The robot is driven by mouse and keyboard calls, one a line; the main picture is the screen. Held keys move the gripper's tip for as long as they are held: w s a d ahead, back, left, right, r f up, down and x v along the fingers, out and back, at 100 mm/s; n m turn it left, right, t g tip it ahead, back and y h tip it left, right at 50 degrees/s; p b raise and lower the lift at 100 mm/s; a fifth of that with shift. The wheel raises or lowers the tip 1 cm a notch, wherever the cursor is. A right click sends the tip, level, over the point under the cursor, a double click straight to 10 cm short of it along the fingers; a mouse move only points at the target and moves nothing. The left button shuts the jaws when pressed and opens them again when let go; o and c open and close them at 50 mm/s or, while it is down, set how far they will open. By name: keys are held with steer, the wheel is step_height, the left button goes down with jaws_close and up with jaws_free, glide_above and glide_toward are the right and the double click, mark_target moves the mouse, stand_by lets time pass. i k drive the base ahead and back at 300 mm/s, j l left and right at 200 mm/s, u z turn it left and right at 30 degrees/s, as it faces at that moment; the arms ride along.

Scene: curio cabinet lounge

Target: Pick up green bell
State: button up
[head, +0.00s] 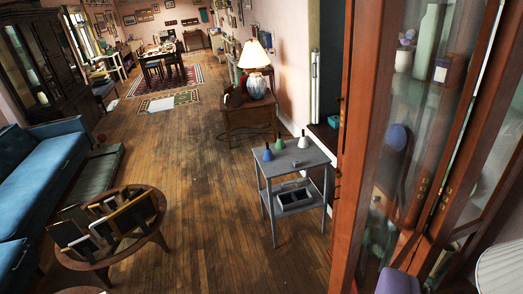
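A small green bell (280,142) stands upright on the top of a grey two-level side table (296,158), right of the picture's middle. A blue bell (267,153) stands to its left and a white bell (303,140) to its right. The green bell is apart from both and nothing covers it. My gripper is not in view, so I cannot see whether it is open or shut. The table is some way off across the floor.
A wood-framed glass cabinet (352,140) stands close on the right. A round table (110,250) with several frames is at the lower left, near a blue sofa (50,175). A lamp (254,60) stands behind the grey table. The wooden floor (200,170) between is clear.

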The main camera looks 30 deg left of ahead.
mark_target(280, 145)
steer(key=i+j+u, duration=0.15)
steer(key=u, duration=1.4)
steer(key=i+l, duration=0.15)
steer(key=i, duration=0.5)
steer(key=i+l, duration=0.15)
steer(key=i, duration=0.5)
steer(key=i+l+u, duration=0.1)
steer(key=i, duration=0.55)
steer(key=i+z, duration=0.15)
steer(key=i, duration=0.45)
steer(key=i+z, duration=0.2)
steer(key=i, duration=0.4)
steer(key=i+j+z, duration=0.15)
steer(key=i, duration=0.4)
steer(key=i+j+z, duration=0.2)
steer(key=i, duration=0.4)
steer(key=i+l+z, duration=0.1)
steer(key=i+z, duration=0.35)
steer(key=i+j+z, duration=0.1)
steer(key=i+z, duration=0.3)
steer(key=i, duration=0.15)
steer(key=i+j+z, duration=0.2)
steer(key=i+z, duration=0.25)
steer(key=z, duration=1.25)
steer(key=i+j, duration=0.05)
steer(key=j, duration=0.05)
